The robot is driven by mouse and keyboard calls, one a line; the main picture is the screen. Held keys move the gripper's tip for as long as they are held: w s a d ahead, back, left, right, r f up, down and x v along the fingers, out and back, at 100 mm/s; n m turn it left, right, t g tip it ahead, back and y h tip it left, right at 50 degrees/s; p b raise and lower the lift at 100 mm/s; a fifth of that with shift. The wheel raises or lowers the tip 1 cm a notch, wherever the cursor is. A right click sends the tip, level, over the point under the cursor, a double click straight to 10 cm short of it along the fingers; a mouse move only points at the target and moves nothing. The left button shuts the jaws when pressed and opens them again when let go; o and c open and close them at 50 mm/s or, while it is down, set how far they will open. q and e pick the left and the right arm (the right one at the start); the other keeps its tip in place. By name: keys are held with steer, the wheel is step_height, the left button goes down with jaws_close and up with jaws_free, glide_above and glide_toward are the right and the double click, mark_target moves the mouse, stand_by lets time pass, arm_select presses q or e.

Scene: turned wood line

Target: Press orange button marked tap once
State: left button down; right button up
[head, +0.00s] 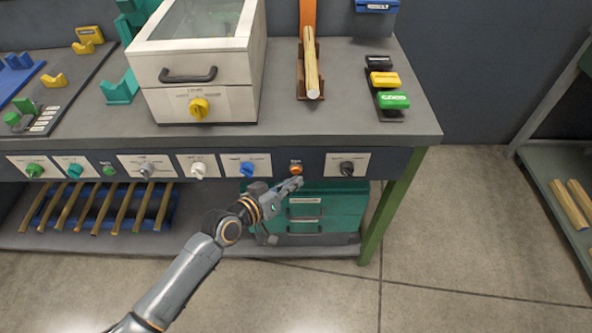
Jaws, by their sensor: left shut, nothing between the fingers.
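The orange button (295,169) sits on the front panel below the worktop, between a blue knob (247,169) and a black knob (346,168). Its label is too small to read. My left gripper (297,183) is shut and empty. Its fingertips show just below the orange button in the head view; I cannot tell whether they touch the panel. My right gripper is not in view.
A white cabinet with a yellow knob (199,108) stands on the worktop (330,118). Beside it a wooden rod (311,72) lies in a holder. A teal drawer box (345,205) sits on the lower shelf. Open floor lies right of the green leg (392,205).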

arm_select(q)
steer(key=s+p, duration=0.2)
steer(key=s, duration=0.3)
stand_by(0.9)
steer(key=s+a+f+g+y, duration=0.15)
steer(key=s+a+f, duration=0.3)
steer(key=f, duration=0.55)
steer(key=s+a+f+n+g+y+p, duration=0.1)
steer(key=s+a+f+y, duration=0.3)
steer(key=f, duration=0.5)
steer(key=s+a+f+g+y, duration=0.1)
steer(key=s+a+f+y, duration=0.15)
steer(key=a+f, duration=0.55)
steer(key=s+a+f+g, duration=0.2)
steer(key=s+f, duration=0.3)
steer(key=s, duration=0.5)
steer(key=s+a+f+g+y, duration=0.1)
steer(key=s+f, duration=0.4)
steer(key=s, duration=0.5)
steer(key=s+a+f+g+y, duration=0.1)
steer(key=s+a+f+g, duration=0.2)
steer(key=s, duration=0.7)
step_height(320, 180, down, 2)
steer(key=shift+s+f, duration=0.1)
steer(key=shift+s, duration=0.05)
